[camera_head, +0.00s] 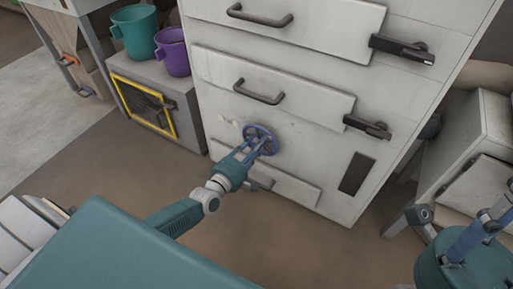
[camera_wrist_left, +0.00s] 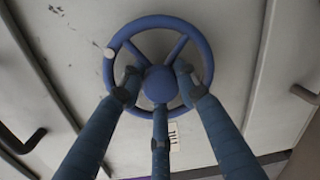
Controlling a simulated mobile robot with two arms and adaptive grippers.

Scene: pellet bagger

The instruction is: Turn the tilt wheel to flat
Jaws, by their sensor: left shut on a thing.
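The blue tilt wheel (camera_head: 262,128) is mounted on the light grey cabinet front. My left gripper (camera_head: 256,149) reaches to it from the lower left and is shut on it. In the left wrist view the wheel (camera_wrist_left: 160,84) faces the camera, with its round hub in the middle. The three blue fingers (camera_wrist_left: 157,92) reach inside the rim around the hub. A pale knob or mark sits on the rim's left side. Part of my right gripper (camera_head: 475,238) shows at the lower right of the head view, cut off by the edge, apart from the wheel.
The light grey cabinet (camera_head: 325,120) has drawer-like panels with dark handles (camera_head: 260,92) and black latches (camera_head: 368,126). A teal bucket (camera_head: 134,32) and a purple bucket (camera_head: 173,52) stand on a grey box at the left. Brown floor (camera_head: 240,235) lies open before the cabinet.

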